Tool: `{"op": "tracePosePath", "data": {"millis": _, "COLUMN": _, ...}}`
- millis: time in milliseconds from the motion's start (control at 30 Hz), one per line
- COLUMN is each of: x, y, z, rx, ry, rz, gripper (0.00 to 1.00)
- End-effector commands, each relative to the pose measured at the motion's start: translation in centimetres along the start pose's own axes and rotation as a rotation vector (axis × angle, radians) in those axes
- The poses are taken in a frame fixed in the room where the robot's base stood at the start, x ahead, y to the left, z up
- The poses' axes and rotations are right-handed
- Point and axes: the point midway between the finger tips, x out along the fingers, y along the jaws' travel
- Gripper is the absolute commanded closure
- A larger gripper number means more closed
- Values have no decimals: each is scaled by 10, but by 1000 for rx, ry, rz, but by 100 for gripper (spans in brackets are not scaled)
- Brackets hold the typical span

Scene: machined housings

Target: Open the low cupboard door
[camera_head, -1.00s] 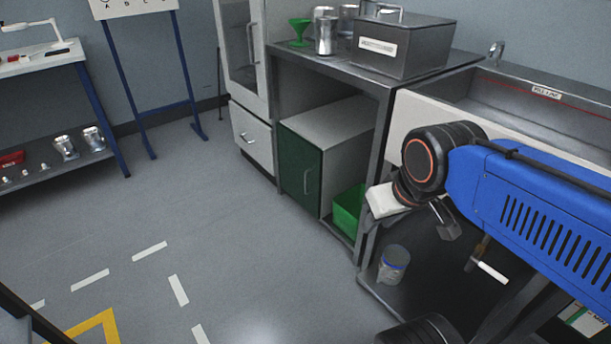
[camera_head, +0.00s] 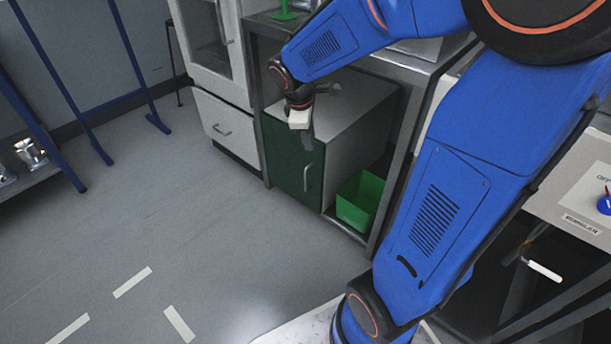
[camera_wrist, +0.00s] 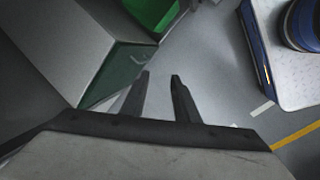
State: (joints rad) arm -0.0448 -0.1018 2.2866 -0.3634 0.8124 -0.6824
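The low cupboard is a grey box (camera_head: 345,108) with a dark green door (camera_head: 288,165), standing under the bench. The door looks shut. Its upright bar handle (camera_head: 308,177) is near the door's right edge. My gripper (camera_head: 308,142) is in front of the upper part of the door and hides some of it, above the handle. In the wrist view my gripper (camera_wrist: 160,77) is open with nothing between its fingers.
A green bin (camera_head: 362,200) sits right of the cupboard on the bench's lower shelf. A white cabinet with a drawer (camera_head: 225,128) stands to the left. The floor (camera_head: 190,220) before the door is clear. A red-and-blue item lies on the right bench.

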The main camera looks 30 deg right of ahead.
Motion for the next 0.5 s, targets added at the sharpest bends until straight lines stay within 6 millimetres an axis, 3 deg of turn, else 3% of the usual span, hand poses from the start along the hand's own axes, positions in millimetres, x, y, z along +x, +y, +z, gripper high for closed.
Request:
{"op": "tracePosePath", "data": {"millis": 200, "x": 55, "y": 31, "z": -33, "rx": -250, "ry": -62, "rz": -17, "gripper": 72}}
{"op": "tracePosePath", "data": {"millis": 500, "x": 137, "y": 60, "z": -75, "rx": -595, "ry": -126, "rz": -54, "gripper": 72}}
